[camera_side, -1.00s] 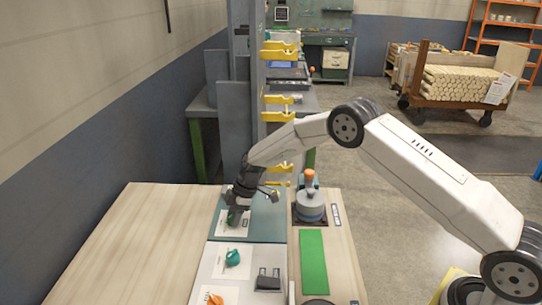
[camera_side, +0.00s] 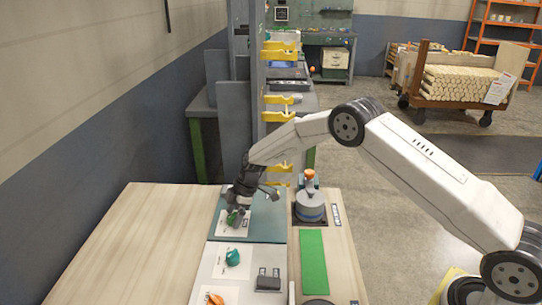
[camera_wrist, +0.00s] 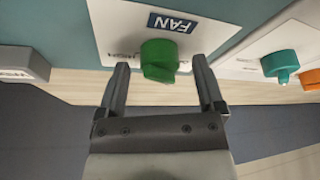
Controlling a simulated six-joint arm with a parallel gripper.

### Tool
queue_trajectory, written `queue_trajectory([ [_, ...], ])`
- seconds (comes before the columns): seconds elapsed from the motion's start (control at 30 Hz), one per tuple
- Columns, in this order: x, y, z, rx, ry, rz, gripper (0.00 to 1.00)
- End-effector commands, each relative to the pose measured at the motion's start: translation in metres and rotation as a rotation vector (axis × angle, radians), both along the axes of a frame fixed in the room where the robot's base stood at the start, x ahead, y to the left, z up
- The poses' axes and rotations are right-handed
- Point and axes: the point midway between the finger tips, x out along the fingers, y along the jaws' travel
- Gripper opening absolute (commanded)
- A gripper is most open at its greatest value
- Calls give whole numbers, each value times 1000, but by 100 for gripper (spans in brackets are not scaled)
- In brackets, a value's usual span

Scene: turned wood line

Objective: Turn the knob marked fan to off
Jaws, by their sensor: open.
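The green fan knob (camera_wrist: 160,60) sits on a white plate (camera_wrist: 112,22) under a dark blue label reading FAN (camera_wrist: 172,23). Small print beside the knob is partly covered, and I cannot tell which mark the knob points to. My gripper (camera_wrist: 160,68) is open, with one finger to the left of the knob and one to its right; gaps show on both sides. In the side view, my gripper (camera_side: 239,208) is low over the green knob (camera_side: 233,220), partly hiding it.
A teal knob (camera_side: 232,257) and an orange knob (camera_side: 215,300) sit on a nearby white panel, beside a dark block (camera_side: 268,280). A grey joystick-like device with an orange top (camera_side: 310,203) stands right of my gripper. Bare wooden tabletop (camera_side: 130,240) lies left.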

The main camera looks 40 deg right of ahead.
Motion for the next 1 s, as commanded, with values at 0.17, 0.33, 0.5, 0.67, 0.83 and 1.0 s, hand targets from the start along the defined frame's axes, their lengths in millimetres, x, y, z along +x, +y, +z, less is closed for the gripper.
queue_trajectory([
  [0.17,-1,-5,13,0,-2,-1,87],
  [0.33,-4,-12,31,0,-2,-2,87],
  [0.5,-7,-19,50,0,-2,-1,87],
  [0.67,-9,-25,64,-1,-2,0,87],
  [0.83,-11,-27,69,-1,0,0,87],
  [1.0,-11,-27,69,-1,1,0,87],
])
